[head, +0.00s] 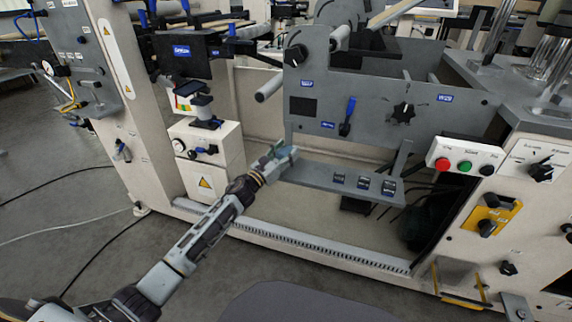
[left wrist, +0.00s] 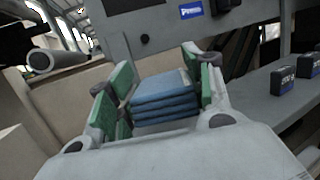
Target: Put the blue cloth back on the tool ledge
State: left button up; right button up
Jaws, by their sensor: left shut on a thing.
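The folded blue cloth (left wrist: 165,97) lies in layers between the green-padded fingers of my left gripper (left wrist: 160,95), which is shut on it. In the head view, my left gripper (head: 279,154) is at the left end of the grey tool ledge (head: 312,176), and the cloth is hard to make out there. In the left wrist view the ledge (left wrist: 253,114) runs to the right of the fingers. I cannot tell whether the cloth touches the ledge. My right gripper is not in view.
Several small dark labelled blocks (head: 364,184) stand on the right half of the ledge; its left half looks bare. A grey panel (head: 380,105) with knobs and a blue-handled lever (head: 347,115) rises behind. A roller (head: 270,87) juts out above left of the gripper.

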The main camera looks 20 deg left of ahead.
aim_at(286, 171)
pick_arm(q)
jog(key=shift+f, duration=0.1)
